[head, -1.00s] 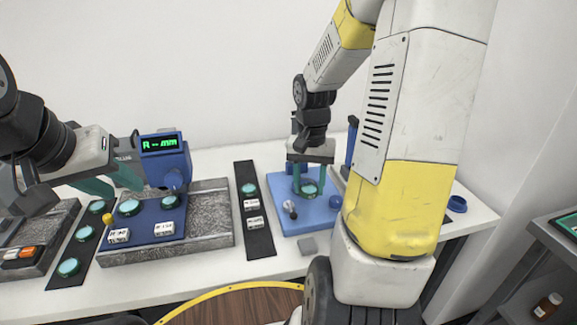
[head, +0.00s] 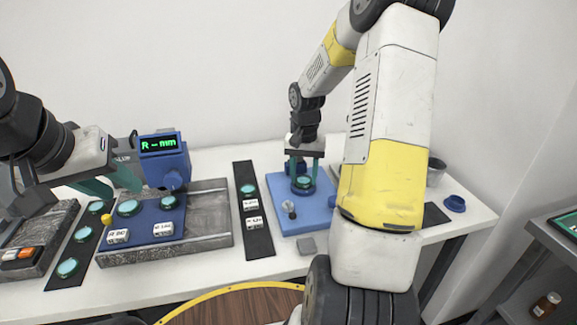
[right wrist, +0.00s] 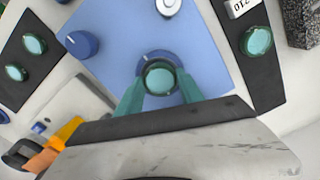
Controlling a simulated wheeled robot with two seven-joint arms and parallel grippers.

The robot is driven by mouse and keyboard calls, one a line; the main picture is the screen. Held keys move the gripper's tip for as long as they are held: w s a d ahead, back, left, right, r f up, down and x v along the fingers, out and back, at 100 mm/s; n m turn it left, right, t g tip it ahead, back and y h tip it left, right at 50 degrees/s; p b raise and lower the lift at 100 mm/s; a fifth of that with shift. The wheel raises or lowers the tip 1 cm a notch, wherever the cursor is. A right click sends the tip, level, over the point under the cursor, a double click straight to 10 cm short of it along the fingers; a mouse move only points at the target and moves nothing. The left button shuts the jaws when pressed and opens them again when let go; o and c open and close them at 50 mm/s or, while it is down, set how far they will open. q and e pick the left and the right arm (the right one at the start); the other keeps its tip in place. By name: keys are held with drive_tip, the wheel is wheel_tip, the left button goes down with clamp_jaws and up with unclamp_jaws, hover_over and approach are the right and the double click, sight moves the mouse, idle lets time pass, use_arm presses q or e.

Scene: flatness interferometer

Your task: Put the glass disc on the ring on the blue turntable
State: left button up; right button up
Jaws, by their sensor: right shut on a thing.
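The glass disc (head: 303,182) is a round teal-green piece, pinched between the teal fingers of my right gripper (head: 304,173). In the right wrist view the disc (right wrist: 160,77) sits between both fingertips, with a darker blue ring (right wrist: 143,60) showing just around its upper edge. The disc is over the blue turntable (head: 278,190); I cannot tell if it touches the ring or is slightly above it. My left gripper (head: 108,183) is open and empty near the blue instrument with the green display.
A blue knob (right wrist: 82,44) and a small metal post (head: 289,208) stand on the turntable's plate. A dark strip (head: 261,238) with another disc and white labels lies to its left. A small blue ring (head: 455,203) lies at the table's right.

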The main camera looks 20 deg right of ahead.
sight(304, 179)
drive_tip(key=shift+f, duration=0.15)
drive_tip(key=shift+s+f, duration=0.25)
drive_tip(key=shift+f, duration=0.3)
drive_tip(key=o, duration=1.4)
drive_tip(key=shift+w+r, duration=0.1)
drive_tip(key=shift+r, duration=0.25)
wheel_tip(304, 179, up, 12)
drive_tip(key=f, duration=0.1)
drive_tip(key=s+a+r+n+t, duration=0.3)
drive_tip(key=s+a+r, duration=0.4)
drive_tip(key=s+r, duration=0.25)
drive_tip(key=s+a+r+n+t+y, duration=0.1)
drive_tip(key=s+a, duration=0.4)
drive_tip(key=s, duration=0.6)
drive_tip(key=shift+s+r+n+t+y, duration=0.2)
drive_tip(key=shift+n+t+y, duration=0.4)
drive_tip(key=shift+n+t, duration=0.4)
